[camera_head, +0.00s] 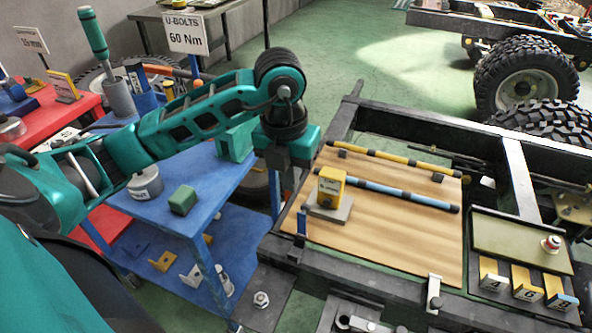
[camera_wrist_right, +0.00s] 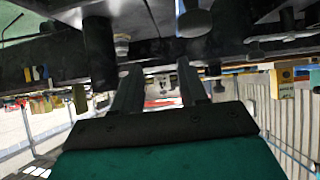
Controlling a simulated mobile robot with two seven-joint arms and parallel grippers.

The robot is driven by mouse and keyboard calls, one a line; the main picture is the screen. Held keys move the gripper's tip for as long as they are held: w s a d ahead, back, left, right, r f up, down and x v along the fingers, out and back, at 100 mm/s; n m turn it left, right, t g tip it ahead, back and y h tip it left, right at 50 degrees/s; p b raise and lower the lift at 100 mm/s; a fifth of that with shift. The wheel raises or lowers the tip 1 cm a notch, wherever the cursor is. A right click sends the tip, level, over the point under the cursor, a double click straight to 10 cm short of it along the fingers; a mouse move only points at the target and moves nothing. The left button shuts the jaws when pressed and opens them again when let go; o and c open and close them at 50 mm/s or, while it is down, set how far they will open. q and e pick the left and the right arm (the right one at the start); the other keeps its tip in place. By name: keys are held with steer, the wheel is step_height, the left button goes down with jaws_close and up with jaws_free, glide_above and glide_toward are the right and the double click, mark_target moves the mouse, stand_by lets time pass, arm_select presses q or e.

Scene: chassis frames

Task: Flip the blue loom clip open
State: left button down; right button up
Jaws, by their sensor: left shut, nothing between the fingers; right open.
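A small upright blue clip (camera_head: 301,222) stands at the left edge of the wooden board (camera_head: 400,240); I take it for the blue loom clip. It is small, and I cannot tell how its flap sits. My left gripper (camera_head: 287,190) points down above and just left of it, shut and empty, apart from the clip as far as I see. My right gripper (camera_wrist_right: 157,74) is open and empty in the right wrist view; it is not visible in the head view.
A blue bar (camera_head: 390,192) and a yellow bar (camera_head: 393,158) cross the board. A yellow block on a grey base (camera_head: 329,208) stands right of the clip. A pale clip (camera_head: 434,293) and numbered blocks (camera_head: 527,284) are at the lower right. Dark frame rails (camera_head: 470,135) surround the board.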

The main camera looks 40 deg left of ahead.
arm_select(q)
glide_toward(302, 212)
step_height(302, 212, down, 3)
steer(key=s, duration=0.3)
arm_select(e)
steer(key=shift+f, duration=0.3)
arm_select(q)
steer(key=w+f, duration=0.2)
steer(key=w, duration=0.1)
steer(key=shift+d+f, duration=0.1)
steer(key=shift+f, duration=0.05)
steer(key=shift+w+f, duration=0.35)
steer(key=shift+f, duration=0.05)
arm_select(e)
steer(key=shift+w, duration=0.1)
arm_select(q)
steer(key=shift+w+b, duration=0.1)
steer(key=shift+b, duration=0.2)
